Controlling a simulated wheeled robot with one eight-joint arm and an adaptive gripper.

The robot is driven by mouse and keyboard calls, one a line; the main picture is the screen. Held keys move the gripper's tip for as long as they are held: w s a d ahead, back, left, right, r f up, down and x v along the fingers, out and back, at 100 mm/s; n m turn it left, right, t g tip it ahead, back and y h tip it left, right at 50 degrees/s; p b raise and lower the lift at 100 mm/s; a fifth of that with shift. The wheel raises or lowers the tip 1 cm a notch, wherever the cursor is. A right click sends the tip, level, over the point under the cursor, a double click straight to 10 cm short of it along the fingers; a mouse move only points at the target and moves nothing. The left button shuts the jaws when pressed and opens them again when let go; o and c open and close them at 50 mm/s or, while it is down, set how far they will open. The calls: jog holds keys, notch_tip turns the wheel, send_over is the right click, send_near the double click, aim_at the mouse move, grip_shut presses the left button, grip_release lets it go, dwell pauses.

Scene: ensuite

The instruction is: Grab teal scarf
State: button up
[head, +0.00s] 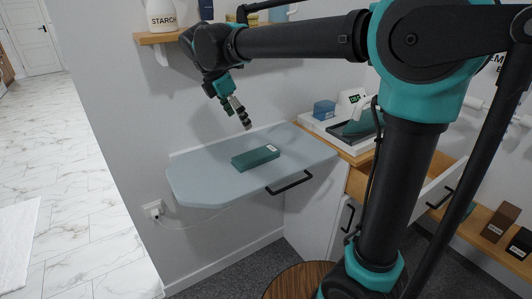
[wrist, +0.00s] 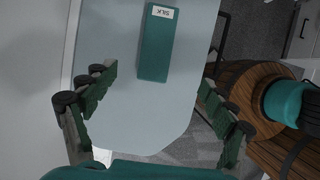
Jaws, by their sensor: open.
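A folded teal scarf (head: 255,157), a flat block with a white label, lies on the grey-blue fold-out ironing board (head: 205,182). In the wrist view the scarf (wrist: 155,50) lies ahead of my fingers, long side pointing away, and its label reads "SILK". My gripper (head: 240,112) is open and empty above the board, up and to the left of the scarf, not touching it. In the wrist view my gripper (wrist: 158,77) has its two green fingers spread wide, with the scarf's near end roughly between their tips.
A shelf (head: 160,38) with a starch bottle (head: 161,16) is on the wall above. A white tray (head: 322,124) on the right counter holds a blue box (head: 324,110) and a dark teal item (head: 356,129). A drawer (head: 430,190) stands open. A round wooden stool (head: 290,282) is below.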

send_over(255, 155)
jog(key=s+a, duration=0.1)
jog(key=f, duration=1)
jog(key=shift+a+f, duration=0.2)
jog(key=shift+f, duration=0.1)
jog(key=shift+a+x, duration=0.1)
jog(key=shift+x, duration=1.25)
jog(key=shift+a+x, duration=0.15)
jog(key=shift+x, duration=1.2)
jog(key=shift+s+f, duration=0.1)
jog(key=c, duration=1.3)
jog(key=shift+o, duration=0.2)
